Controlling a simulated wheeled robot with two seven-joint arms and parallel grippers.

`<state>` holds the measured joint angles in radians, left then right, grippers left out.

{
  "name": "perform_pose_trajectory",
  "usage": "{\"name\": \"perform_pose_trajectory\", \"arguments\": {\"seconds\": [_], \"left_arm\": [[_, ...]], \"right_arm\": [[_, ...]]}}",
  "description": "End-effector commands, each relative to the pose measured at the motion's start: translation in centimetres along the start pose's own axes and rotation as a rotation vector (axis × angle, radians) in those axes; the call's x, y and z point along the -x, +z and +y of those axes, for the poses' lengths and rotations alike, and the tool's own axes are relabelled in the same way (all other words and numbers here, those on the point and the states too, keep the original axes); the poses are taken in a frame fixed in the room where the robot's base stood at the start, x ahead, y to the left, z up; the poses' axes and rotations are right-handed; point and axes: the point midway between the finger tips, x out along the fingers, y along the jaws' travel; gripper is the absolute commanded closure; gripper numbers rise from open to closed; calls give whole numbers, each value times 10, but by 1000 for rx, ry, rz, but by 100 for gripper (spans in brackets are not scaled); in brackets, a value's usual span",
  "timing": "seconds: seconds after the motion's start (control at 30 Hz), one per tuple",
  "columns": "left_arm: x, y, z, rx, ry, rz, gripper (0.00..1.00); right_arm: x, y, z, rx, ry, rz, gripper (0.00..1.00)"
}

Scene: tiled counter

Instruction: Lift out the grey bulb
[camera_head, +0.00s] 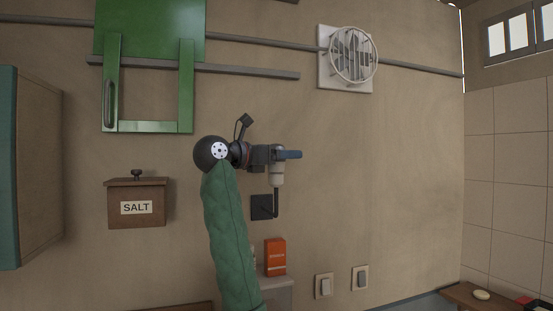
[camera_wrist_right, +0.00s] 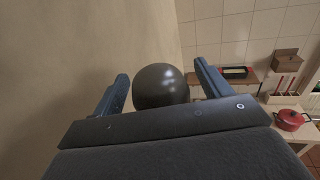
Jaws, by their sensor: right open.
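A dark grey, shiny round bulb (camera_wrist_right: 160,88) shows in the right wrist view, between the two blue fingers of my right gripper (camera_wrist_right: 162,72). The fingers are open, with a gap on each side of the bulb. In the head view my right gripper (camera_head: 297,154) points right, level with the top of a cream lamp holder (camera_head: 277,179) on a bent black arm from a dark wall plate (camera_head: 261,207). The bulb is hidden behind the gripper there. My left gripper is not in view.
An orange box (camera_head: 275,257) stands on a small shelf (camera_head: 277,283) below. Two wall switches (camera_head: 324,286) are to its right. A wall fan (camera_head: 352,56) is above right, a green rack (camera_head: 150,30) and salt box (camera_head: 137,203) left. The wall right of the gripper is clear.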

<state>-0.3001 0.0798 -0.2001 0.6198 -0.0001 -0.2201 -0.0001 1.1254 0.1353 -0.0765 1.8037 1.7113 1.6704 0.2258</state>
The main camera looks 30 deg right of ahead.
Motion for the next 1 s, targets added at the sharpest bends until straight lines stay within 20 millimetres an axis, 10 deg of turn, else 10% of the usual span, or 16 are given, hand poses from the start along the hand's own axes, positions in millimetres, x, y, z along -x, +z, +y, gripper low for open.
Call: {"name": "perform_pose_trajectory", "arguments": {"seconds": [0.27,0.5,1.0], "left_arm": [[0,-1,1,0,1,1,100],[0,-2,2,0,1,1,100],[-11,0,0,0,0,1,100]], "right_arm": [[-1,-1,0,0,0,0,26],[-1,0,0,0,0,0,73],[-1,8,0,-1,0,0,73]]}}
